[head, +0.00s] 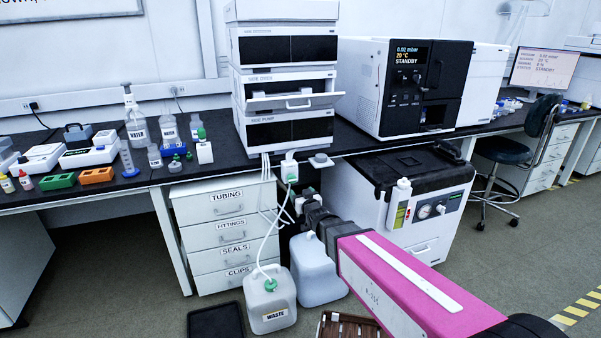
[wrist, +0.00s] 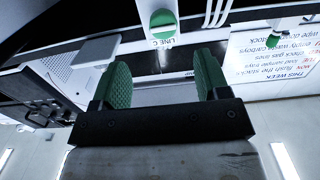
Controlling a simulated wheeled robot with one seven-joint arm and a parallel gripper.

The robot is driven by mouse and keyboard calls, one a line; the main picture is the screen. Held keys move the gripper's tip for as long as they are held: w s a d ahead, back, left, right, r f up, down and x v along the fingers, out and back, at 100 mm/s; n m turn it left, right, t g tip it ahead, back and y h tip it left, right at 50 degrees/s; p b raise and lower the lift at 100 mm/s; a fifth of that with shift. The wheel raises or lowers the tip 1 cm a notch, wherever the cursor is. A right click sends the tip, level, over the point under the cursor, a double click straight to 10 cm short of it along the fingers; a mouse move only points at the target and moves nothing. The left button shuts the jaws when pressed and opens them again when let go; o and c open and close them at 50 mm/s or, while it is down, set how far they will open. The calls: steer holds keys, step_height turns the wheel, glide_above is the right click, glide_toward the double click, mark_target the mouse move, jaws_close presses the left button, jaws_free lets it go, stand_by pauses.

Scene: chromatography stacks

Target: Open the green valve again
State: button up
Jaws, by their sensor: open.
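The green valve is a round green knob (wrist: 163,24) on a white block marked LINE C, at the top middle of the wrist view. In the head view, the white valve block (head: 290,166) hangs at the bench's front edge below the instrument stack, with green low on it. My gripper (wrist: 162,60) is open, its two green-padded fingers apart with nothing between them. The knob lies beyond the fingertips, roughly centred between them, and a gap shows. In the head view my gripper (head: 308,193) is just below and right of the block, partly hidden by my arm.
A white tube runs from the valve block to a waste can (head: 270,302) on the floor. A second can (head: 318,270) stands behind it. A drawer cabinet (head: 228,222) is left, and a white pump cabinet (head: 432,222) is right. A black tray (head: 215,320) lies on the floor.

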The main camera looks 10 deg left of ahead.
mark_target(293, 180)
steer(key=x, duration=0.7)
steer(key=r+x, duration=0.1)
steer(key=x, duration=0.3)
steer(key=shift+w+a, duration=0.15)
steer(key=shift+a, duration=0.05)
steer(key=c, duration=0.9)
